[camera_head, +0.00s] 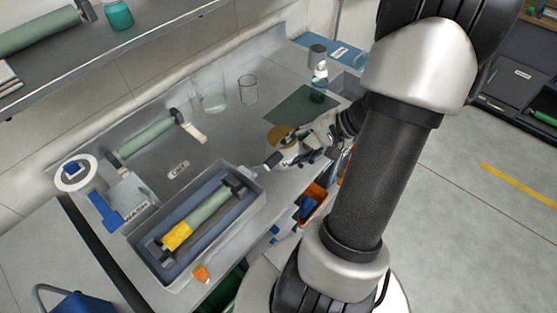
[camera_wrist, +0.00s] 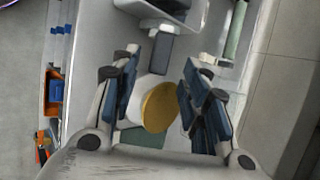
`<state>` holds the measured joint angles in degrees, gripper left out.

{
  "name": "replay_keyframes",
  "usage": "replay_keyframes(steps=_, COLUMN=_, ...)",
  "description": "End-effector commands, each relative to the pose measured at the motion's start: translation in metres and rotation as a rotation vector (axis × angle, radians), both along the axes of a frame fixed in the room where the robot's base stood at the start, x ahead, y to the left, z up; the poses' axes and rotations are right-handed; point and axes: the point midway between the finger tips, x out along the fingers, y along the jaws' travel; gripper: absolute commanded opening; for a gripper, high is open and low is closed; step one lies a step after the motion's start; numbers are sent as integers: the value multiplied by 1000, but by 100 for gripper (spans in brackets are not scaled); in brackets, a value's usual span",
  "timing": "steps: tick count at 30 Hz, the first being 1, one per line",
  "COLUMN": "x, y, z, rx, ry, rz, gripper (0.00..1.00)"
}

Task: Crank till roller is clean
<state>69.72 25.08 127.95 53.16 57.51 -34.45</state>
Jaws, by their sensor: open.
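The roller (camera_head: 205,212) lies in a grey wash tray (camera_head: 140,262) in the head view. It is green along most of its length, with a yellow patch (camera_head: 177,236) at its lower-left end. A dark crank grip (camera_head: 272,160) sticks out past the tray's right end. It also shows in the wrist view (camera_wrist: 160,53), joined to a pale arm at the tray. My gripper (camera_head: 290,157) is open beside the crank, above the bench. In the wrist view the grip appears between my open fingertips (camera_wrist: 162,60); I see no contact, and the depth is unclear.
A round container with an ochre top (camera_wrist: 160,108) sits below the fingers in the wrist view. A second green roller (camera_head: 147,137), a glass beaker (camera_head: 248,90) and a bottle (camera_head: 319,76) stand behind. An orange bin (camera_head: 313,203) is under the bench edge.

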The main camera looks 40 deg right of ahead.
Motion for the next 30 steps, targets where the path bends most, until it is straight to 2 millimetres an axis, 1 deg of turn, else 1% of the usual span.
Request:
replay_keyframes(steps=1, x=6, y=6, z=-11, rx=1, ry=1, rz=5, gripper=42)
replay_keyframes(steps=3, x=14, y=12, z=-20, rx=2, ry=2, rz=4, gripper=42)
replay_keyframes(steps=9, x=28, y=22, z=-37, rx=-1, ry=0, rz=2, gripper=42)
replay_keyframes(steps=14, x=32, y=25, z=-41, rx=0, ry=0, rz=0, gripper=42)
replay_keyframes(steps=21, x=32, y=25, z=-41, rx=-1, ry=0, rz=-1, gripper=42)
replay_keyframes(steps=30, x=32, y=25, z=-41, rx=-1, ry=0, rz=0, gripper=22)
